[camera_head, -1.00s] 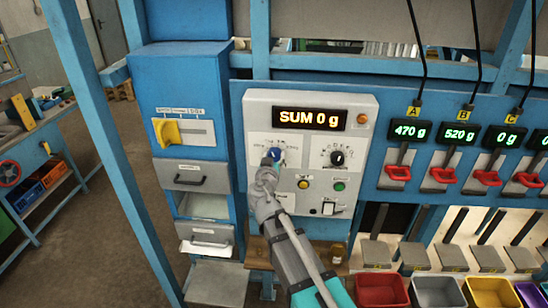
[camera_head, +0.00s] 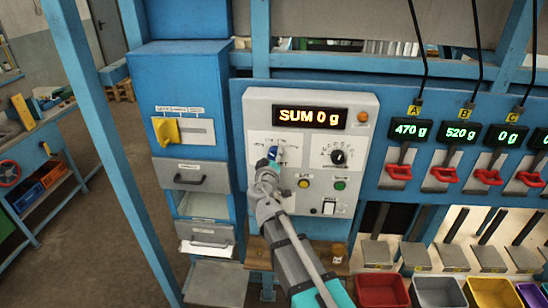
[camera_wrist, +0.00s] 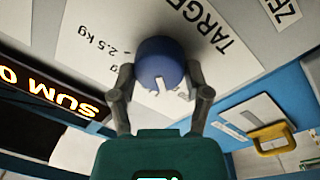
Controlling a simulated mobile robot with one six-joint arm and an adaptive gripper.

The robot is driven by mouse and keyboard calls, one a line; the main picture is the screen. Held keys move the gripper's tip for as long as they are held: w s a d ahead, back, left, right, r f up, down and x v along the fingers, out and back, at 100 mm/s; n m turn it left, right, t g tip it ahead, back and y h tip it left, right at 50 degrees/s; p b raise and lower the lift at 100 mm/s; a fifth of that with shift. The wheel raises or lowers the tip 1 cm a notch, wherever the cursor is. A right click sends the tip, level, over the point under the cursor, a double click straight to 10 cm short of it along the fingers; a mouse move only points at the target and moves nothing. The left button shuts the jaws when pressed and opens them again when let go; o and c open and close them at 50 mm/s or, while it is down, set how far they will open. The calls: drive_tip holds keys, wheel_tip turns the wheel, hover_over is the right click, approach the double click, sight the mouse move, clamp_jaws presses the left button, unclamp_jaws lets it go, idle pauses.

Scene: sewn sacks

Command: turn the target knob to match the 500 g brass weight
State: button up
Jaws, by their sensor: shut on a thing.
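The blue target knob (camera_head: 274,153) sits on the white panel below the amber "SUM 0 g" display (camera_head: 310,118). My gripper (camera_head: 269,164) is at the knob in the head view and partly covers it. In the wrist view, my gripper's two fingers (camera_wrist: 160,88) are shut on the sides of the blue knob (camera_wrist: 160,60). A white pointer mark shows on the knob's face. Printed "TARGET" and "2.5 kg" labels show beside it; the other scale marks are hidden or unreadable. A small brass-coloured piece (camera_head: 338,253) stands on the wooden shelf below the panel; its marking is unreadable.
A black knob (camera_head: 338,157), a yellow button (camera_head: 303,183) and a green button (camera_head: 340,185) are close to the right of my gripper. A blue cabinet with a yellow handle (camera_head: 167,131) stands left. Scale displays reading 470 g (camera_head: 409,131) and 520 g (camera_head: 459,133) are right.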

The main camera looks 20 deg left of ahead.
drive_tip(key=shift+n, duration=0.8)
drive_tip(key=o, duration=1.2)
drive_tip(key=shift+c, duration=0.2)
drive_tip(key=shift+m, duration=0.3)
